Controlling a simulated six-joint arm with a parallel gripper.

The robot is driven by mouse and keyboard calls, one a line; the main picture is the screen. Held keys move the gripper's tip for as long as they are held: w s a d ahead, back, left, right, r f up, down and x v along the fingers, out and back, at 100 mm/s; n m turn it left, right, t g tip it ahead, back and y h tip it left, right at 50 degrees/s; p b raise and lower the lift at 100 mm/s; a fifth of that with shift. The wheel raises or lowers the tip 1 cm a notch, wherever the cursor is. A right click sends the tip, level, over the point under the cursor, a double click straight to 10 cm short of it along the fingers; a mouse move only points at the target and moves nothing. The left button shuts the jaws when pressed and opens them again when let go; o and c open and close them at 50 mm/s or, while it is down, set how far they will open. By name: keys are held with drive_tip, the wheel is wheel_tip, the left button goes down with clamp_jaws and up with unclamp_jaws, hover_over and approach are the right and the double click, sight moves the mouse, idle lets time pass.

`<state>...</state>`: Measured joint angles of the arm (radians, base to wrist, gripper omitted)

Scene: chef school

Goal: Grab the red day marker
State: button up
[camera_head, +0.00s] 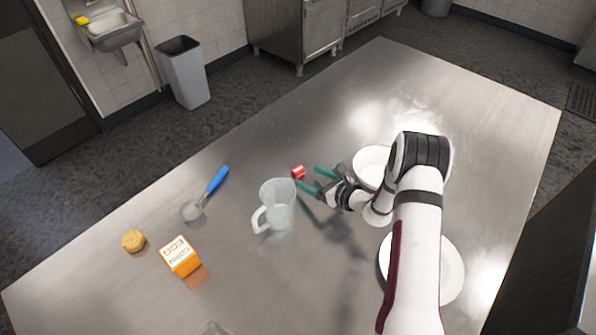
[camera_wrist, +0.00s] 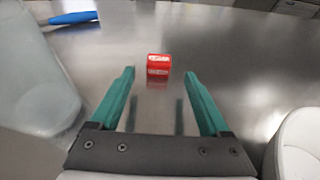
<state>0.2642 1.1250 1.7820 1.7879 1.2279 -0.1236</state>
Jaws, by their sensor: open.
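The red day marker (camera_head: 298,171) is a small red block with white lettering on the metal table, just behind the clear jug in the head view. In the wrist view the red day marker (camera_wrist: 158,66) lies beyond the fingertips, roughly centred between them. My gripper (camera_head: 312,179) has two green fingers, apart and empty, close to the marker. In the wrist view my gripper (camera_wrist: 159,76) is open, with bare table between its fingers. The fingers do not appear to touch the marker.
A clear jug (camera_head: 281,205) stands close left of my gripper; it also fills the wrist view's left side (camera_wrist: 38,85). A white bowl (camera_head: 366,165) is close on the right. A white plate (camera_head: 452,270), blue-handled scoop (camera_head: 217,180), orange carton (camera_head: 181,257) and round tan item (camera_head: 133,241) stand farther off.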

sight(301, 173)
drive_tip(key=x, duration=0.5)
drive_tip(key=shift+a+r, duration=0.1)
drive_tip(key=shift+a, duration=0.1)
clamp_jaws()
